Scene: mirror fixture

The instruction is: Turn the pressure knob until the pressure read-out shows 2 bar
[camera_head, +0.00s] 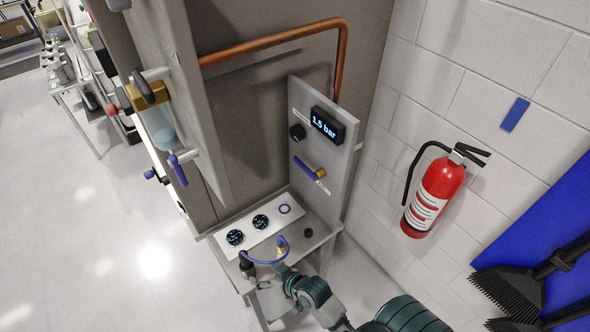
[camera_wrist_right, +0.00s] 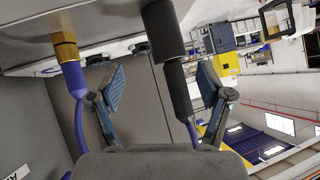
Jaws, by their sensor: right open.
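The pressure read-out (camera_head: 328,125) is a black box on the upright grey panel and shows 1.5 bar. A black knob (camera_head: 297,131), probably the pressure knob, sits on the panel just left of it. My right gripper (camera_head: 268,282) is low at the front edge of the bench, well below the knob and apart from it. In the wrist view its two fingers (camera_wrist_right: 160,95) are spread open. A black cylindrical part (camera_wrist_right: 178,90) shows between or beyond them; contact cannot be told. The knob cannot be made out in the wrist view. My left gripper is out of view.
A blue hose (camera_head: 272,258) loops at the bench front, close to my right gripper. A yellow-and-blue valve lever (camera_head: 309,168) sits below the knob. The bench panel (camera_head: 250,243) carries two round dials. A fire extinguisher (camera_head: 435,194) hangs on the right wall.

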